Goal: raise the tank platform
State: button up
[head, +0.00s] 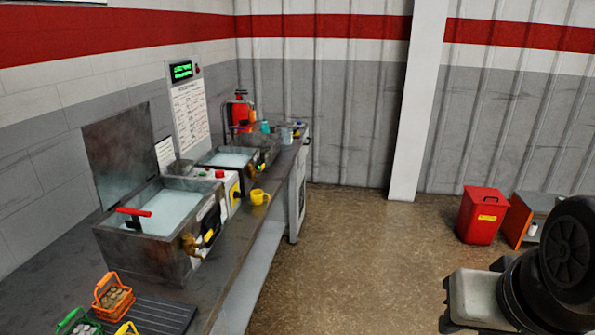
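The near tank (150,248) is an open metal box of pale blue liquid on the bench at the left, with its lid (118,150) standing up behind it. A red handle (133,211) on a dark stem sticks up above the liquid inside it. The platform itself is not clearly visible, so I cannot tell its height. A second liquid-filled tank (228,158) stands farther along the bench. A white control box (226,190) with a red button and a yellow panel sits between them. My gripper is not in view.
Orange (113,297), green (78,322) and yellow baskets stand by the near tank, around a dark ribbed mat (150,313). A yellow mug (260,196) sits near the bench edge. A red bin (483,214) stands at the right. The middle floor (360,250) is clear.

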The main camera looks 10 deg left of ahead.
aim_at(135, 213)
jog(key=i+u, duration=0.35)
jog(key=i+l+u, duration=0.15)
jog(key=i+u, duration=0.2)
jog(key=i+l+u, duration=0.4)
jog(key=i+u, duration=0.15)
jog(key=u, duration=0.25)
jog(key=i+u, duration=0.2)
jog(key=u, duration=0.2)
jog(key=i+l+u, duration=0.15)
jog(key=u, duration=0.2)
jog(key=i+l+u, duration=0.1)
jog(key=u, duration=0.3)
jog(key=i+l+u, duration=0.25)
jog(key=u, duration=0.2)
